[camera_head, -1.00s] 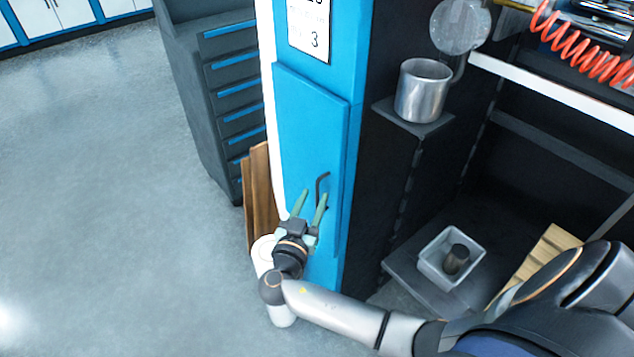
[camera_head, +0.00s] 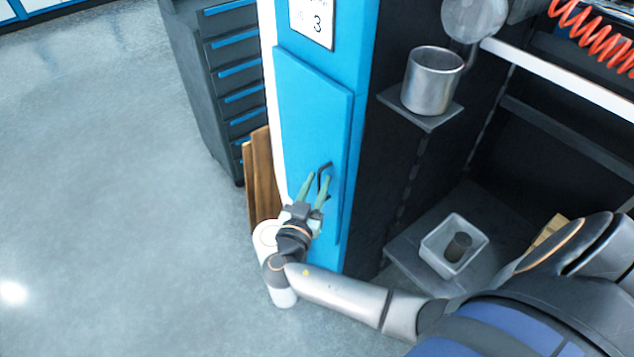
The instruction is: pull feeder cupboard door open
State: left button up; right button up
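The feeder cupboard door (camera_head: 311,115) is a tall blue panel on the blue cabinet front, and it looks closed. A dark bar handle (camera_head: 324,178) is on its lower right part. My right gripper (camera_head: 316,183) is at the handle, its two green fingers apart with the upper part of the handle showing between and just beyond the tips. I cannot tell whether the fingers touch the handle. My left gripper is not in view.
A dark drawer cabinet (camera_head: 215,95) stands behind at left, with brown boards (camera_head: 262,180) leaning beside the blue cabinet. A metal cup (camera_head: 432,80) sits on a small shelf at right. A white tray (camera_head: 437,262) with a dark cylinder lies lower right. The floor at left is clear.

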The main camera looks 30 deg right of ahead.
grip_shut()
dwell(1.1)
